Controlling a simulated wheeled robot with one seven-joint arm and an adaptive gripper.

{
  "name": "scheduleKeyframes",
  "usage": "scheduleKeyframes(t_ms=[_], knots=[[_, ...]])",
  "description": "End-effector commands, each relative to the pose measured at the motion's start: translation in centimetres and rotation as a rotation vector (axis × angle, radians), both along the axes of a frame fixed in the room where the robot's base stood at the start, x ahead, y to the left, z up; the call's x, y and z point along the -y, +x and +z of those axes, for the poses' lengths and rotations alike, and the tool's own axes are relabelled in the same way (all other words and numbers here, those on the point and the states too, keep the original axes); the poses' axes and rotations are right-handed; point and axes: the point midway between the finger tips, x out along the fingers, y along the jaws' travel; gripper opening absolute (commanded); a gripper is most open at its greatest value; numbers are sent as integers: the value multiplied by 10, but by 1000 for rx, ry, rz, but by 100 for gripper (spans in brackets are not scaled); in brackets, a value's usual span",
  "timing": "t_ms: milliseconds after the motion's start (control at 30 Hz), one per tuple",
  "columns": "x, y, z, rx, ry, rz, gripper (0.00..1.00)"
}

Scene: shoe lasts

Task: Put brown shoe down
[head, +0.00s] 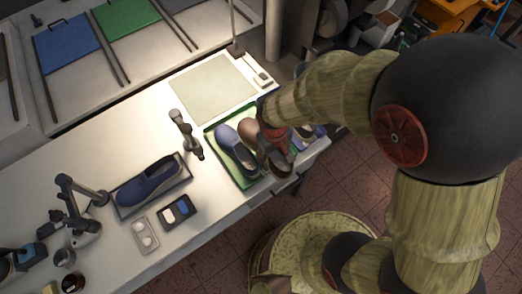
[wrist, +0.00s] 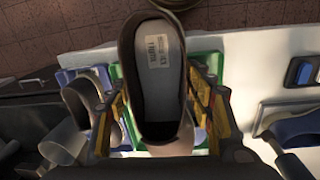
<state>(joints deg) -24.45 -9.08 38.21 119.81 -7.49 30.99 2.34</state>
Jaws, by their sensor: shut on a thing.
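The brown shoe (head: 281,168) is in my gripper (head: 272,145), over the right part of the green tray (head: 213,142). In the wrist view the brown shoe (wrist: 127,48) fills the middle, with its pale insole and a printed label showing. The fingers of my gripper (wrist: 160,95) close on both its sides. A blue shoe (head: 228,137) lies in the green tray just left of the brown one. The green tray also shows behind the shoe in the wrist view (wrist: 206,72). I cannot tell whether the brown shoe touches the tray.
Another blue shoe (head: 150,186) lies in a dark tray left of the green one. A pale mat (head: 213,88) lies behind. A further shoe (head: 312,131) is partly hidden by my arm at the right. The table's front edge is close.

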Motion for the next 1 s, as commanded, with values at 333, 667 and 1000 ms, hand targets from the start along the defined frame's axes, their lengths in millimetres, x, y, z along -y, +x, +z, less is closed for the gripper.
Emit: scheduleKeyframes(t_ms=[333,667,1000], knots=[[1,25,-18,0,0,22,13],[-5,88,-52,-2,0,24,13],[-9,124,-93,1,1,23,13]])
